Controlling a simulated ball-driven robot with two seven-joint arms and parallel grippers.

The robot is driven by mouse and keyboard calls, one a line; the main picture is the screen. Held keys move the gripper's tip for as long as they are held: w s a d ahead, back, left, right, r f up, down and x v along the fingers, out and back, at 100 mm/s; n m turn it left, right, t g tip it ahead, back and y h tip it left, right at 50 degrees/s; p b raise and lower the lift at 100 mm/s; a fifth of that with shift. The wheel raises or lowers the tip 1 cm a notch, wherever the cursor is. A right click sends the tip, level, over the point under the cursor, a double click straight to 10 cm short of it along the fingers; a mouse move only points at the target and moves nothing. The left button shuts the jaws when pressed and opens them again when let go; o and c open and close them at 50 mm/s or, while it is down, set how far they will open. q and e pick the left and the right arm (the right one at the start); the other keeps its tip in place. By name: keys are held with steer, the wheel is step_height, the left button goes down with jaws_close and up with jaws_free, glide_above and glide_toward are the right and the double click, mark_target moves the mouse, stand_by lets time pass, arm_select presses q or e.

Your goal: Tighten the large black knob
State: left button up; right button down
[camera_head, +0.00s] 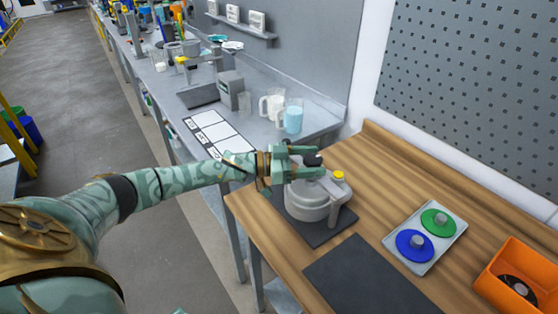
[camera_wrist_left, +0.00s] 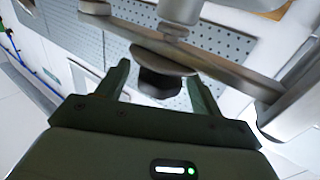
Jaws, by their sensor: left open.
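The large black knob (camera_head: 312,159) is on top of a grey-white agitator (camera_head: 307,203) that stands on a dark mat on the wooden bench. My left gripper (camera_head: 318,161) reaches in from the left at knob height, open, with its fingers on either side of the knob. In the left wrist view the knob (camera_wrist_left: 160,84) is between the two open fingers (camera_wrist_left: 160,85), with a gap visible to each. The knob's far side is hidden.
A yellow cap (camera_head: 338,175) is on the agitator, close to my fingers. A tray (camera_head: 425,237) with a blue and a green disc, an empty dark mat (camera_head: 366,278) and an orange bin (camera_head: 520,278) are to the right. Beakers (camera_head: 293,118) stand behind.

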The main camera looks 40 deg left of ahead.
arm_select(q)
steer(key=v, duration=1.4)
